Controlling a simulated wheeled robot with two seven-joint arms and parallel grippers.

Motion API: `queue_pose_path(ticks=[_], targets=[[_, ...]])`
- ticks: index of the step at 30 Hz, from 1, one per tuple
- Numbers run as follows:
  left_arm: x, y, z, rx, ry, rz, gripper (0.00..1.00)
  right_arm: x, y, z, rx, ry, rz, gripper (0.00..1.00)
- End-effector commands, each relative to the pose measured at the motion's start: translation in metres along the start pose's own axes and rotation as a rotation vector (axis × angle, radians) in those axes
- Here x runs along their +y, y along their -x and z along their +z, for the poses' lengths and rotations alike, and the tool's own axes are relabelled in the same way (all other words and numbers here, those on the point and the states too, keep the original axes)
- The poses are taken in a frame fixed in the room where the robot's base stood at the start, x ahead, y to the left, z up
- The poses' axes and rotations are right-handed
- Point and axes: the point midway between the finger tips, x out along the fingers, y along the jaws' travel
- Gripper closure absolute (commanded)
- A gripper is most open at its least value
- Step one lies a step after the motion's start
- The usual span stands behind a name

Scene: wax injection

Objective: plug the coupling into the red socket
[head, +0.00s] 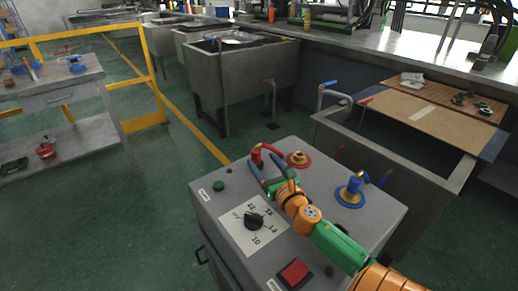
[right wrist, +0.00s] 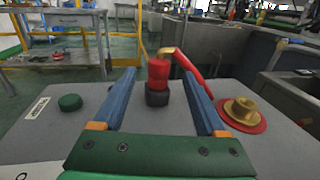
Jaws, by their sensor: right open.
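The red coupling (head: 257,155) stands upright on the top of the grey machine, left of the red socket. In the right wrist view the coupling (right wrist: 158,73) has a black lower collar, a brass elbow on top and a red hose running right. The red socket (head: 298,159) is a brass fitting on a red ring; it also shows in the right wrist view (right wrist: 243,110), empty and outside the right finger. My right gripper (head: 262,158) is open, its blue fingers on either side of the coupling with visible gaps (right wrist: 155,72). My left gripper is not in view.
The grey machine (head: 215,211) carries a dial, a red button (head: 294,272) and a green button (head: 218,185). A blue fitting (head: 350,192) stands on its right side. Stone sinks (head: 245,75) lie behind, and a workbench (head: 60,92) stands at left.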

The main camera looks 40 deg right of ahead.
Motion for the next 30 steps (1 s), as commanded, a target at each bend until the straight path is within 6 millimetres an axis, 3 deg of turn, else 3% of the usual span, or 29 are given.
queue_pose_path(ticks=[9, 18, 26, 30], targets=[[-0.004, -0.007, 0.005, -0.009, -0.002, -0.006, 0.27, -0.004, -0.054, -0.003, -0.002, -0.002, -0.003, 0.26], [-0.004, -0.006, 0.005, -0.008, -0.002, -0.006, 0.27, -0.004, -0.061, -0.003, 0.000, -0.001, 0.000, 0.26], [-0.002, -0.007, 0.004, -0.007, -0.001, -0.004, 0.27, -0.004, -0.060, -0.003, 0.000, -0.001, -0.001, 0.96], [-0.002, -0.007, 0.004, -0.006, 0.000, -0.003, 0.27, -0.004, -0.060, -0.003, 0.000, -0.001, -0.001, 1.00]])
